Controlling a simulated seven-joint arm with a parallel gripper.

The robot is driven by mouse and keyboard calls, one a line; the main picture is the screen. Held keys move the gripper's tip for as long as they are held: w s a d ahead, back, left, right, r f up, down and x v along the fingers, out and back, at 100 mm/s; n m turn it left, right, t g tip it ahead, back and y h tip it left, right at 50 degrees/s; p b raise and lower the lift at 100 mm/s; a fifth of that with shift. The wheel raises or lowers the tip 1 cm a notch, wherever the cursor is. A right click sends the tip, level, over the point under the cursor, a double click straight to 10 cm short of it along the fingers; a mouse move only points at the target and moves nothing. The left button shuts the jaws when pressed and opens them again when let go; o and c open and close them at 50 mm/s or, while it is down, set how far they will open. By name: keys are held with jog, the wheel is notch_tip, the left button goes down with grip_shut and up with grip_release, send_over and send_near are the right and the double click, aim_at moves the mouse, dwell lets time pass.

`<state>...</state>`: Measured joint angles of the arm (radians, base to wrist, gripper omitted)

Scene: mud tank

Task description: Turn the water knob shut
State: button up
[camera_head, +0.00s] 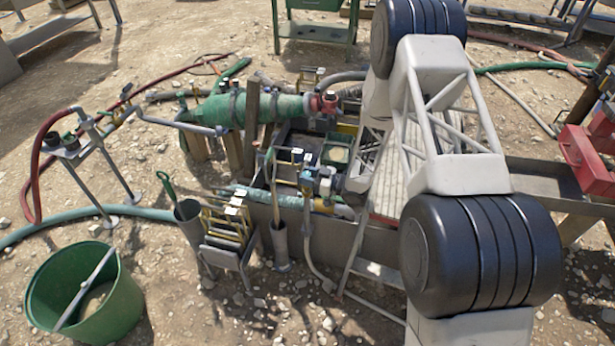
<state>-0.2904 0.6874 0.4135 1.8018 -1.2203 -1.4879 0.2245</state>
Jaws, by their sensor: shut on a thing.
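My arm rises from the lower right and folds down behind its own links toward the tank's middle. My gripper (333,181) is small in this view, at the blue and white valve fittings beside the tank's front wall. It is shut on what appears to be the water knob (324,187), a small blue piece. The fingertips and most of the knob are hard to make out. How far the knob is turned cannot be told. Another blue and white fitting (298,155) stands just to the left on the pipework.
A green tapered vessel (255,110) with a red end fitting (323,103) lies behind. The grey tank wall (352,240), a tool in a grey holder (279,240) and a yellow rack (227,225) stand in front. A green bucket (112,318) sits lower left. Hoses cross the gravel.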

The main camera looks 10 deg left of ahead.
jog(key=m+t+h, duration=0.1)
jog(key=m+t, duration=0.1)
jog(key=t, duration=0.1)
jog(key=m+t+h, duration=0.1)
jog(key=m+t, duration=0.1)
jog(key=t, duration=0.2)
jog(key=shift+s+m, duration=0.2)
jog(key=shift+m, duration=0.1)
jog(key=m+t+h, duration=0.4)
jog(key=t, duration=0.1)
jog(key=shift+a, duration=0.1)
jog(key=m+t+h, duration=0.2)
jog(key=h, duration=0.1)
jog(key=m+t+h, duration=0.2)
jog(key=m+h, duration=0.1)
jog(key=shift+a, duration=0.1)
jog(key=shift+m+t+h, duration=0.4)
jog(key=shift+m+h, duration=1.3)
jog(key=shift+h, duration=1.5)
jog(key=o, duration=0.9)
jog(key=shift+s, duration=0.1)
jog(key=shift+s, duration=3.8)
